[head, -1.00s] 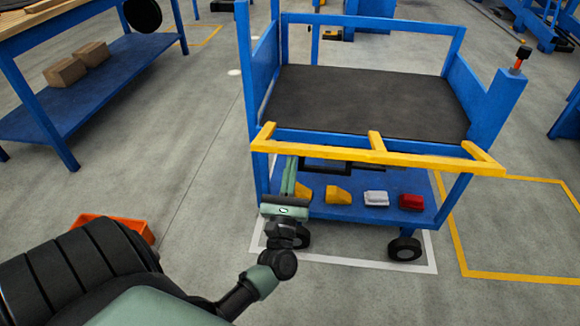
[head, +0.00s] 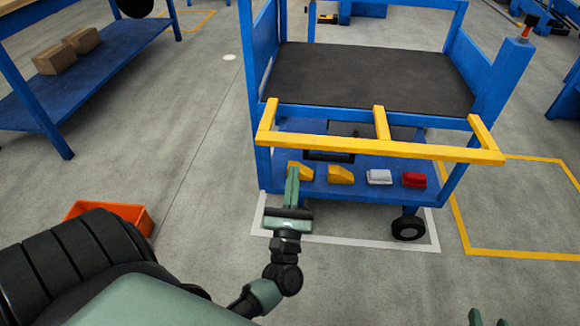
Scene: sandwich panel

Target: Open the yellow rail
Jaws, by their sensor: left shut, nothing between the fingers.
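The yellow rail (head: 345,146) juts out from the front of the blue cart (head: 484,112). Its front bar hangs lower than the edge of the dark bed, with side arms and a middle bar running back to the cart. My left gripper (head: 292,172) is shut and empty. It points up just under the left part of the front bar, and in the picture its fingertips overlap the left yellow block on the lower shelf. I cannot tell whether it touches the rail. Two green fingertips of my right gripper (head: 489,318) show apart at the bottom right edge; the rest is out of view.
On the cart's lower shelf sit two yellow blocks (head: 341,175), a white block (head: 379,177) and a red block (head: 414,180). An orange bin (head: 135,213) stands on the floor at left. A blue table (head: 35,98) holds boxes. Floor in front is clear.

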